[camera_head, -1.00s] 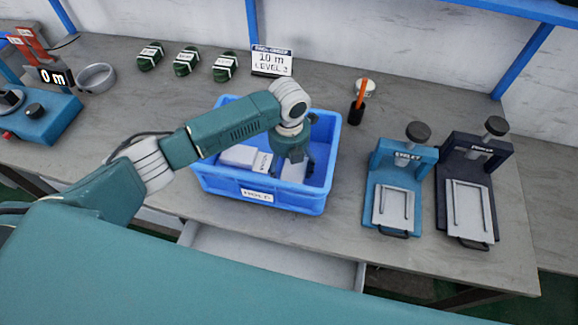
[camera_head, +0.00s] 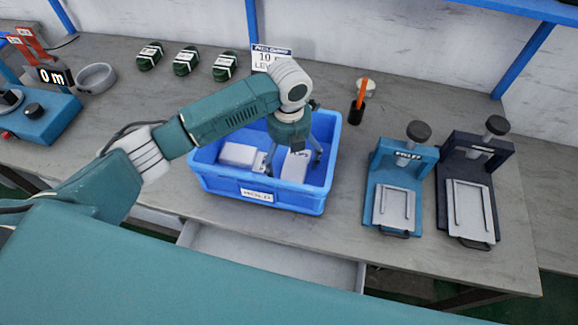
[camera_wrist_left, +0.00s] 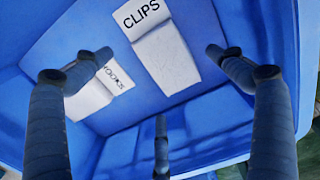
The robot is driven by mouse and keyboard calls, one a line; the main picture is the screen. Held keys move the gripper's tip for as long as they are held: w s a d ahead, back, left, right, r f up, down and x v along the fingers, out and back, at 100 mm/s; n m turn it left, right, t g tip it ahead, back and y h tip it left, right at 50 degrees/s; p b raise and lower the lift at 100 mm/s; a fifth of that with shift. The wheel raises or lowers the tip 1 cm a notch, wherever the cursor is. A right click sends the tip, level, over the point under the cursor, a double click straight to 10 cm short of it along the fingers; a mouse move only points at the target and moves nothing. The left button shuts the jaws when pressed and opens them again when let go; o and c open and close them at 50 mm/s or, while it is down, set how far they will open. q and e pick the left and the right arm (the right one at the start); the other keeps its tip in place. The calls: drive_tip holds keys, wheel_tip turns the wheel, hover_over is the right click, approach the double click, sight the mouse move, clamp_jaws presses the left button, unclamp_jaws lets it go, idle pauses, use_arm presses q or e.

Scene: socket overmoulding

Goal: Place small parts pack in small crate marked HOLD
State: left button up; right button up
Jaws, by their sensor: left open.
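The small blue crate (camera_head: 308,200) stands on the bench with a HOLD label on its front wall. Two pale packs lie inside it, one at the left (camera_head: 238,154) and one under my gripper (camera_head: 295,166). In the left wrist view one pack reads CLIPS (camera_wrist_left: 165,55) and the other appears to read HOOKS (camera_wrist_left: 92,97). My left gripper (camera_head: 294,158) is over the crate, fingers spread and pointing down, holding nothing. In the left wrist view its fingers (camera_wrist_left: 160,85) stand apart around the CLIPS pack's side of the crate floor. My right gripper is not in view.
Two presses, blue (camera_head: 400,185) and dark (camera_head: 470,190), stand at the right. An orange-handled tool in a black holder (camera_head: 356,112) is behind the crate's right side. Green bundles (camera_head: 186,61) and a level sign (camera_head: 268,58) are at the back. A grey drawer (camera_head: 270,255) is open below.

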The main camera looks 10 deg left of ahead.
sight(289, 169)
use_arm(q)
wheel_tip(289, 169, up, 8)
drive_tip(key=shift+f+b, duration=0.15)
drive_tip(key=shift+b, duration=0.25)
